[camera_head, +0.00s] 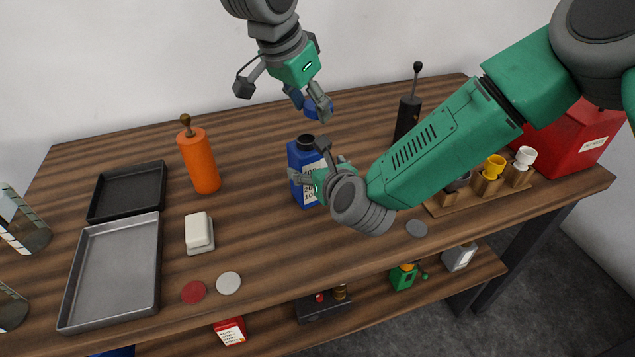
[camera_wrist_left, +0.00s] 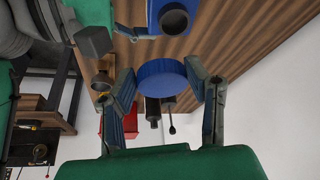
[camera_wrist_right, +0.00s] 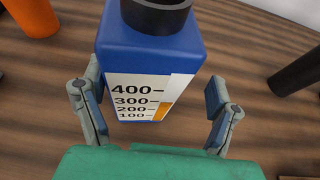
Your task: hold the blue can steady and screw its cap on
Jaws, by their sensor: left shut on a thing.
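The blue can (camera_head: 303,158) stands upright on the wooden table, its dark open neck facing up and a white scale label on its side. The blue cap (camera_head: 321,109) is in my left gripper (camera_head: 310,101), above and slightly right of the neck, apart from it. The left wrist view shows the round cap (camera_wrist_left: 164,80) between both fingers. My right gripper (camera_head: 319,172) is low at the can's label side. In the right wrist view its fingers (camera_wrist_right: 158,112) are spread on both sides of the can (camera_wrist_right: 150,55), with a visible gap on the right.
An orange bottle (camera_head: 199,160) stands left of the can and a black one (camera_head: 406,115) right of it. Trays (camera_head: 113,275), a white block (camera_head: 199,231) and discs (camera_head: 228,283) lie left. A wooden rack (camera_head: 450,205) and red box (camera_head: 575,140) stand right.

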